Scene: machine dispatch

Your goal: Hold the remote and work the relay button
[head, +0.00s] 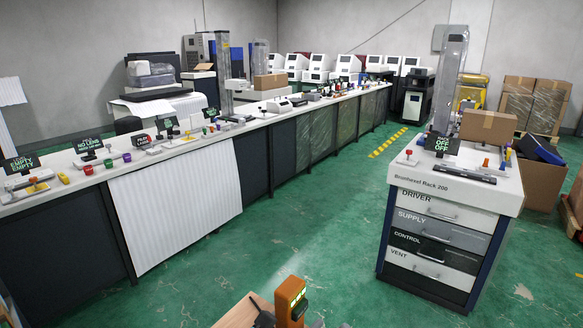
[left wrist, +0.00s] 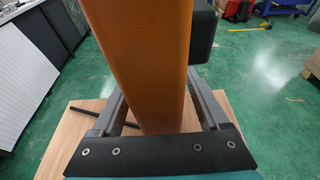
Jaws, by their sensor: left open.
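An orange remote (head: 290,298) with a small lit yellow-green panel stands upright at the bottom of the head view, over a wooden surface (head: 238,315). A black block (left wrist: 203,33) sticks out from its side. In the left wrist view the remote's orange body (left wrist: 142,50) rises between the two fingers of my left gripper (left wrist: 157,105), which is open around it. Whether the fingers touch it, I cannot tell. A red button (head: 408,153) sits on a pale base on the rack top; I cannot tell whether it is the relay button. My right gripper is not seen.
The drawer rack (head: 440,220) stands at right, with an "OFF OFF" sign (head: 441,143) and a cardboard box (head: 487,127) on top. A long bench (head: 175,150) with several devices runs along the left. Green floor (head: 310,210) between them is clear.

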